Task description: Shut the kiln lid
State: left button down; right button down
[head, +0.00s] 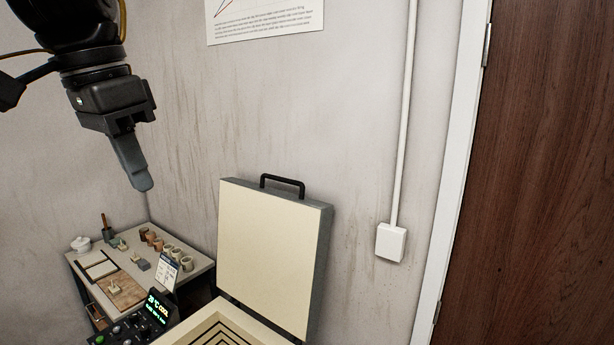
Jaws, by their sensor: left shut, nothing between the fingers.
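The kiln lid (268,262) stands open and upright, its cream inner face toward me, with a black handle (282,181) on its top edge. The kiln body (222,333) shows at the bottom edge, with dark stepped lines inside its opening; the rest is cut off by the frame. My left gripper (143,184) hangs in the upper left, pointing down, its fingers shut and empty. It is apart from the lid, to the left of and about level with the handle in the picture. My right gripper is not in view.
A control panel (153,314) with a green display is beside the kiln. A wall box (390,242) and brown door (545,180) are at right.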

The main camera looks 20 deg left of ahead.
aim_at(272, 244)
jog(key=i, duration=1.9)
